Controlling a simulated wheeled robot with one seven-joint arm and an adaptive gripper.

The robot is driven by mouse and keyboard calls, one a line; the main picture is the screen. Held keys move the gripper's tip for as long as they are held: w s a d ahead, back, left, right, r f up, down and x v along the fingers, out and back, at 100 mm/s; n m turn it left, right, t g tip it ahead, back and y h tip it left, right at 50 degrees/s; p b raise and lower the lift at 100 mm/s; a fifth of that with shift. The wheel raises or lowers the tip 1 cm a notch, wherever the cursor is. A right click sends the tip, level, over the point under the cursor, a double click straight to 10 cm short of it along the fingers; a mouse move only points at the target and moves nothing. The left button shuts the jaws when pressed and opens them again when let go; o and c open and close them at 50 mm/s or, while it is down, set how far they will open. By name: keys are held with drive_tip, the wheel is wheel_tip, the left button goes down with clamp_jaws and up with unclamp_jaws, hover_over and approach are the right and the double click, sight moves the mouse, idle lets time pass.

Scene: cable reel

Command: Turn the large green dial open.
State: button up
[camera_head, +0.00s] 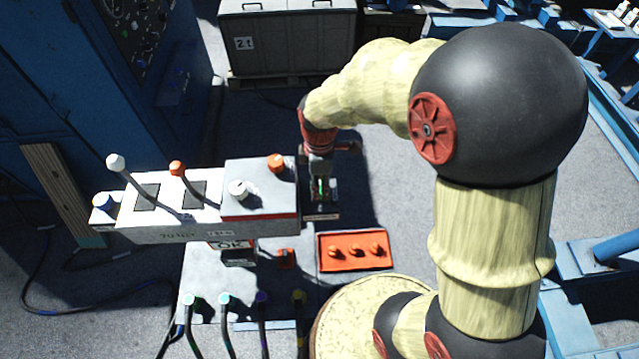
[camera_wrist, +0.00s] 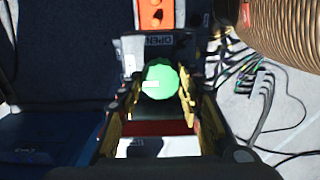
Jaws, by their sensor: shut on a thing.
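The large green dial (camera_wrist: 160,79) shows in the wrist view, round, with a small white mark at its left side. It sits between the two fingers of my gripper (camera_wrist: 161,86), which is shut on it. A label reading "OPEN" (camera_wrist: 158,40) stands just beyond the dial. In the head view my gripper (camera_head: 320,188) is at the right end of the control box (camera_head: 210,232), and only a thin green sliver of the dial shows between its fingers.
The control box top carries two levers (camera_head: 178,169), a white knob (camera_head: 238,188) and an orange knob (camera_head: 276,162). An orange panel with three knobs (camera_head: 354,265) lies below right. Several cables (camera_head: 225,320) rise at the front. A grey crate (camera_head: 287,45) stands behind.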

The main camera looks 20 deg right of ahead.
drive_tip(key=c, duration=0.5)
drive_tip(key=shift+c, duration=0.2)
drive_tip(key=m, duration=0.4)
drive_tip(key=m+b, duration=0.1)
drive_tip(key=m, duration=0.3)
drive_tip(key=shift+m, duration=0.3)
drive_tip(key=m, duration=0.9)
drive_tip(key=shift+b, duration=0.4)
drive_tip(key=shift+m, duration=0.3)
drive_tip(key=o, duration=1.2)
drive_tip(key=shift+c, duration=0.2)
